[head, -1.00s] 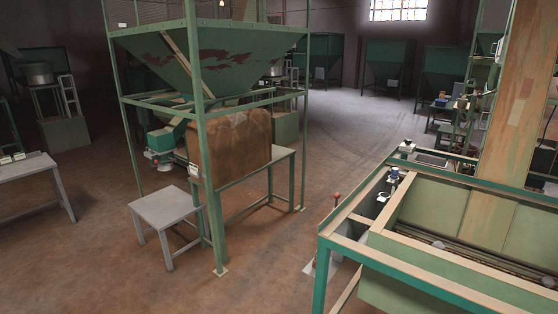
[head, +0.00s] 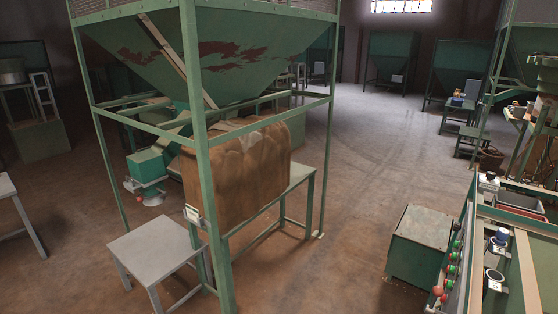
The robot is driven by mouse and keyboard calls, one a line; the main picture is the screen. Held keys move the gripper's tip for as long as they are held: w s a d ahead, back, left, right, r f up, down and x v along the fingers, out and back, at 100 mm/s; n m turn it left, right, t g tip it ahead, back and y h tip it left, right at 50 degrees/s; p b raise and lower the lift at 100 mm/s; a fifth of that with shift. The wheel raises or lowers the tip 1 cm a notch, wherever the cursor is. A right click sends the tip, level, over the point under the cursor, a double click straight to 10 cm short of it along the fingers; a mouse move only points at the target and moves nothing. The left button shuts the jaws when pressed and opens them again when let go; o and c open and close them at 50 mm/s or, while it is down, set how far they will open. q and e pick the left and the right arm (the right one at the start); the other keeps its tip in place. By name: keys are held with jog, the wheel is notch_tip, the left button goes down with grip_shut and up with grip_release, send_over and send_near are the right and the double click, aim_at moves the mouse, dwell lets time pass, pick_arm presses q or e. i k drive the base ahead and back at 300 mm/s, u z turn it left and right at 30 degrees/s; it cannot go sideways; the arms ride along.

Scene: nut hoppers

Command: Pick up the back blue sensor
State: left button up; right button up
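A small blue-topped piece (head: 502,237), which looks like a blue sensor, stands on the edge of the green machine frame (head: 515,225) at the right. A second small piece, dark-topped and pale (head: 494,279), stands nearer on the same edge; I cannot tell whether it is also a sensor. A small whitish piece (head: 490,178) stands farther back on the frame. Neither of my grippers is in view.
A large green hopper (head: 215,55) on a frame stands at the left, with a brown sack (head: 235,175) below. A grey table (head: 155,245) is in front. A green cabinet (head: 418,245) stands beside the machine, near red knobs. Open floor (head: 365,165) lies between.

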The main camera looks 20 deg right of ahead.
aim_at(502, 235)
jog(key=z, duration=0.2)
jog(key=i, duration=1.15)
jog(key=z, duration=1.35)
jog(key=i, duration=0.95)
jog(key=z, duration=0.95)
